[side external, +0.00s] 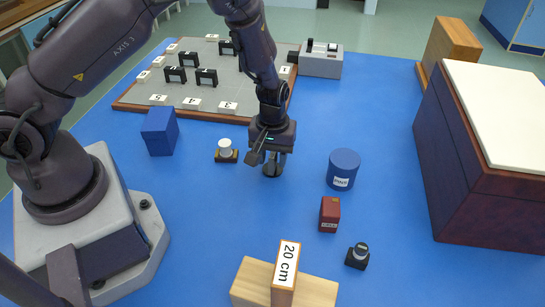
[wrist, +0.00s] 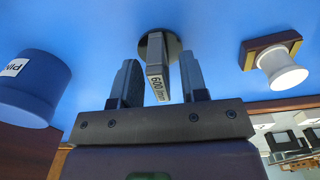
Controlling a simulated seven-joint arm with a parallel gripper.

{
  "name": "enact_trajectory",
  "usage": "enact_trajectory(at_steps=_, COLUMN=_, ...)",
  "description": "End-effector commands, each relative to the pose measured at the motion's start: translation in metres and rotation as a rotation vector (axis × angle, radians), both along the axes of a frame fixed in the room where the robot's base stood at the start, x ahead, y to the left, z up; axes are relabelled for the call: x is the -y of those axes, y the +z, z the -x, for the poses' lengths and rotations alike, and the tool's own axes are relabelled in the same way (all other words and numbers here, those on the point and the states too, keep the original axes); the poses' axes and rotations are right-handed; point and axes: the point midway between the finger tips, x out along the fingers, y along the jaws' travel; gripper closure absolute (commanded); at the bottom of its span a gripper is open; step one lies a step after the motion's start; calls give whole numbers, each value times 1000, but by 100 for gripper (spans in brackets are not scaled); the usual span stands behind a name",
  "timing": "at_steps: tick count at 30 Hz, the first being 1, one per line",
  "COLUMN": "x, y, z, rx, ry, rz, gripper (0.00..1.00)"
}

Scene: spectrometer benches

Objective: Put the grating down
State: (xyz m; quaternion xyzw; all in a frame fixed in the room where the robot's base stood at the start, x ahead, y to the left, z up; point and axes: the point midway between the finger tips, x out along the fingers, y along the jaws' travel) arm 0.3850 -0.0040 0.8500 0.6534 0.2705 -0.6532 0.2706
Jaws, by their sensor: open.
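The grating, a dark upright plate labelled "600/mm" (wrist: 157,82) on a round dark base, stands on the blue table. In the side external view its base (side external: 272,171) shows under my gripper (side external: 274,158), with the upper part mostly hidden by the fingers. In the wrist view, my gripper (wrist: 159,68) is open, with one finger on each side of the grating plate. A visible gap separates the plate from each finger.
A white-topped knob on a dark base (side external: 226,152) sits left of my gripper. A blue cylinder (side external: 343,170) and a red block (side external: 329,214) are to the right. Behind is a grey board (side external: 215,75) with labelled holders.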

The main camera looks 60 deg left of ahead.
Motion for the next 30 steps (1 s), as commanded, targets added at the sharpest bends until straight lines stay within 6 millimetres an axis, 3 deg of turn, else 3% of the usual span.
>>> enact_trajectory(at_steps=12, x=1, y=85, z=-1, rx=5, ry=-2, rz=2, gripper=60)
enact_trajectory(at_steps=18, x=1, y=110, z=0, rx=1, ry=-1, rz=1, gripper=60)
enact_trajectory(at_steps=26, x=1, y=123, z=2, rx=8, ry=-10, rz=15, gripper=60)
enact_trajectory(at_steps=30, x=6, y=159, z=14, rx=50, ry=-75, rz=78, gripper=60)
